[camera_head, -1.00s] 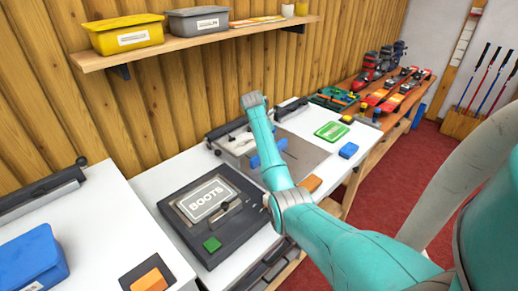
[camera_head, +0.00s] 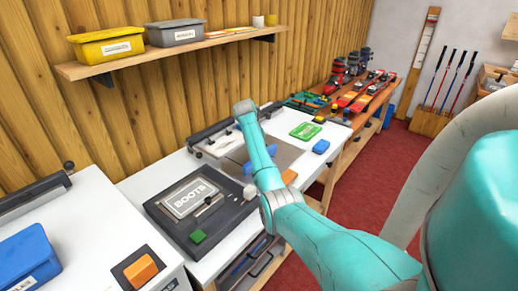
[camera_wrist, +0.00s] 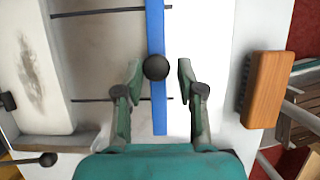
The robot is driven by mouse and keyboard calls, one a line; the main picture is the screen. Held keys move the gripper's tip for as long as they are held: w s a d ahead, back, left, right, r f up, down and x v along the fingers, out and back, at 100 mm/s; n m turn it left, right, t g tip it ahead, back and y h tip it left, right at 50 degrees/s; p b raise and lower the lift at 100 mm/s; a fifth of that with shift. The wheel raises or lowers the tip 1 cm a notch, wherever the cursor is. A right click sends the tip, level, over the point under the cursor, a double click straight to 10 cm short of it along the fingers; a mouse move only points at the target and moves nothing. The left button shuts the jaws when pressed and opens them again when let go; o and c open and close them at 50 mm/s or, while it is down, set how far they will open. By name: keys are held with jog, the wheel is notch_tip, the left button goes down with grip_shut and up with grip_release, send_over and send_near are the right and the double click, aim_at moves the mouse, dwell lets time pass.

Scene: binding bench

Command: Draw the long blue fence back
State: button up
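The long blue fence (camera_wrist: 160,110) is a narrow bar with a round black knob (camera_wrist: 155,67) on it. In the wrist view it lies across two thin dark rods. My gripper (camera_wrist: 160,72) is open, with one finger on each side of the fence and its knob. There is a gap between the knob and each finger, wider on the right. In the head view small parts of the blue fence (camera_head: 270,140) show beside my arm, which hides the rest and the gripper.
A green item (camera_head: 305,131) and a blue block (camera_head: 321,146) lie farther along the bench. A dark BOOTS panel (camera_head: 200,205) is nearer. A shelf with bins (camera_head: 108,44) hangs above.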

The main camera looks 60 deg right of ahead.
jog(key=shift+o, duration=1.2)
jog(key=shift+s, duration=0.15)
jog(key=shift+w+a+r, duration=0.15)
jog(key=shift+w+r, duration=0.05)
jog(key=shift+r, duration=0.25)
jog(key=s+v, duration=0.1)
jog(key=v, duration=1)
jog(key=shift+w, duration=0.45)
jog(key=shift+a, duration=0.1)
